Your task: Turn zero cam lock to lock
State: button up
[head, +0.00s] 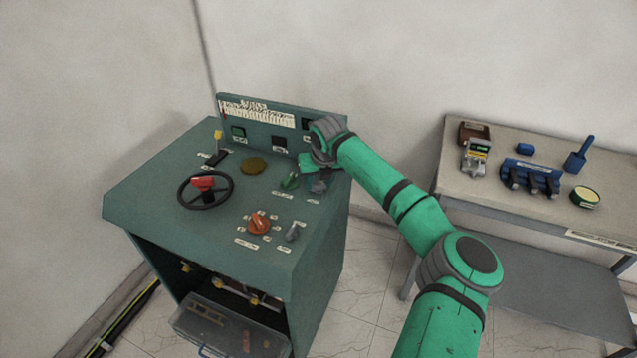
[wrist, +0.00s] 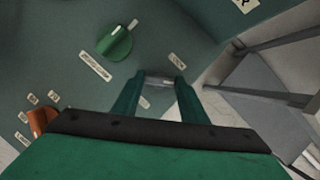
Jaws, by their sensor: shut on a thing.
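My gripper (head: 319,184) is low over the right side of the green control console (head: 150,205). In the wrist view its two green fingers (wrist: 159,82) reach forward and are shut on a small grey piece between their tips, which looks like the cam lock (wrist: 159,80). The fingers hide most of it, so its turn angle cannot be told. Small white labels sit beside it, one at the right (wrist: 178,61) and one between the fingers (wrist: 145,102); their text is hard to read.
A green knob (wrist: 115,42) sits close by at the left of the fingers. An orange knob (head: 259,223), a grey switch (head: 292,233) and a black handwheel (head: 205,189) are on the same panel. A side table (head: 480,193) with tools stands at the right.

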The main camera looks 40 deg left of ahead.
jog(key=n+g, duration=0.1)
jog(key=n, duration=0.1)
jog(key=n+y, duration=0.1)
jog(key=n, duration=0.2)
jog(key=shift+w+n+g, duration=0.2)
jog(key=shift+n+g, duration=0.1)
jog(key=shift+g, duration=0.1)
jog(key=n+g, duration=0.1)
jog(key=n, duration=0.1)
jog(key=n+g, duration=0.1)
jog(key=n, duration=0.2)
jog(key=shift+w+r, duration=0.1)
jog(key=shift+w, duration=0.05)
jog(key=shift+n, duration=0.3)
jog(key=o, duration=1)
jog(key=shift+o, duration=0.2)
jog(key=v, duration=1)
jog(key=shift+r, duration=0.35)
jog(key=shift+d, duration=0.1)
